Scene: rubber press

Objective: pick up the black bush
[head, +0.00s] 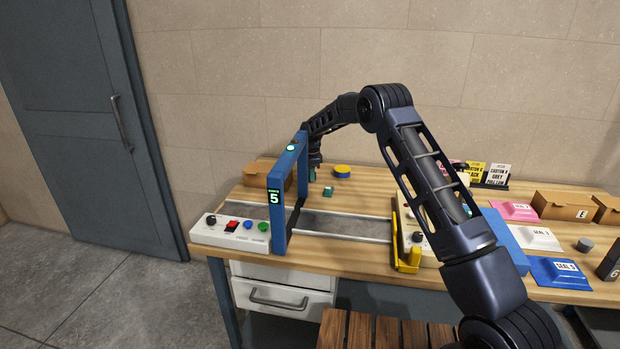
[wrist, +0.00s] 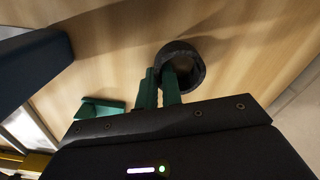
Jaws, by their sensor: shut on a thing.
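The black bush (wrist: 195,67) is a thick dark ring in the wrist view, just beyond the fingertips over the wooden bench top. My gripper (wrist: 163,82) has two green fingers close together, one inside the ring's hole and one outside its wall. It is shut on the ring's wall. Whether the bush touches the bench or is just above it, I cannot tell. In the head view my gripper (head: 315,174) is low behind the blue frame, and I cannot make out the bush there.
A blue frame (head: 275,215) showing 5 stands left of my gripper, over a grey track (head: 350,224). A small green piece (head: 328,191) and a yellow-and-blue disc (head: 342,171) lie nearby. A brown box (head: 262,176) stands behind the frame. Seal trays and cartons fill the right.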

